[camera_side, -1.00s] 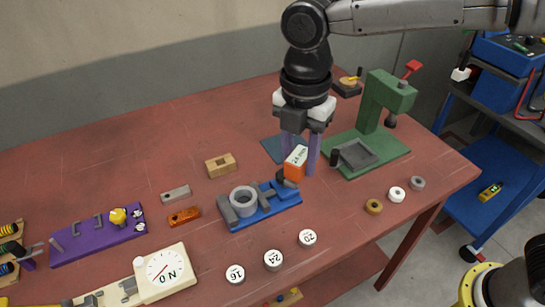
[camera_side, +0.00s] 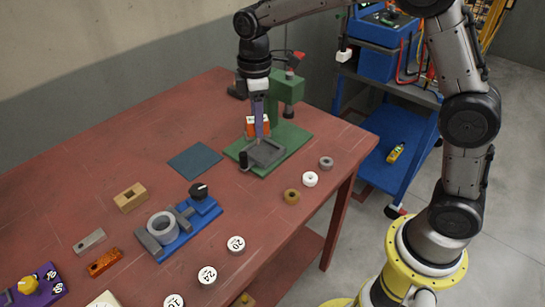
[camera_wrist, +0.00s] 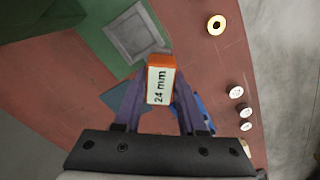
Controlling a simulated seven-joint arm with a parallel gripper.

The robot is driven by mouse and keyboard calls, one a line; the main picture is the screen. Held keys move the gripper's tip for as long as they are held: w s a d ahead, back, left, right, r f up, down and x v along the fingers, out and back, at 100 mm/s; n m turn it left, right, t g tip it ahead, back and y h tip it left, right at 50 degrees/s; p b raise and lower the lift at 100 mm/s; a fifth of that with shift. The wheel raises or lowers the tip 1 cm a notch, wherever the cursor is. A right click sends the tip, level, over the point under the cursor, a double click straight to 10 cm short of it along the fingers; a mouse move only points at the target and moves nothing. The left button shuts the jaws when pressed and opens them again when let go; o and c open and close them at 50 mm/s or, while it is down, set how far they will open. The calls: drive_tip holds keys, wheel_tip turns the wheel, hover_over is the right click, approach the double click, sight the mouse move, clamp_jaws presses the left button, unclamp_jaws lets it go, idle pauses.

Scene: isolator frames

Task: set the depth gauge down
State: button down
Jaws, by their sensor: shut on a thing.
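The depth gauge, which I take to be the orange block with a white face (camera_side: 250,124), is held off the table by my gripper (camera_side: 259,133). In the wrist view the gauge (camera_wrist: 161,82) sits between the two purple fingers and its white label reads "24 mm". My gripper (camera_wrist: 158,100) is shut on it. In the side view a finger covers the gauge's middle. The gripper is at the green press (camera_side: 290,110), by the grey square tray (camera_side: 266,153) on its base. I cannot tell the exact height above it.
A flat dark blue mat (camera_side: 195,161) lies bare left of the press. The blue fixture (camera_side: 200,214) with a grey ring and black knob stands nearer. Several round pieces, including a brass ring (camera_side: 291,196), lie toward the right edge. A wooden block (camera_side: 131,198) lies at left.

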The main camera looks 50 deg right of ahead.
drive_tip(key=w+d+f+m, duration=0.2)
drive_tip(key=d+m, duration=0.3)
drive_tip(key=m, duration=0.9)
drive_tip(key=shift+w+d+f, duration=0.15)
drive_tip(key=shift+d+f, duration=0.1)
drive_tip(key=shift+f, duration=0.05)
idle(0.5)
drive_tip(key=s+a+r+n, duration=0.3)
drive_tip(key=s+a+n, duration=0.1)
drive_tip(key=a+n, duration=0.4)
drive_tip(key=s+a+r+n, duration=0.3)
drive_tip(key=a+n, duration=0.5)
drive_tip(key=n, duration=0.2)
drive_tip(key=s+a+r+n, duration=0.2)
drive_tip(key=s+a+n, duration=0.2)
drive_tip(key=a+n, duration=0.5)
drive_tip(key=shift+s+r, duration=0.35)
drive_tip(key=shift+r, duration=0.05)
drive_tip(key=shift+w+a, duration=0.1)
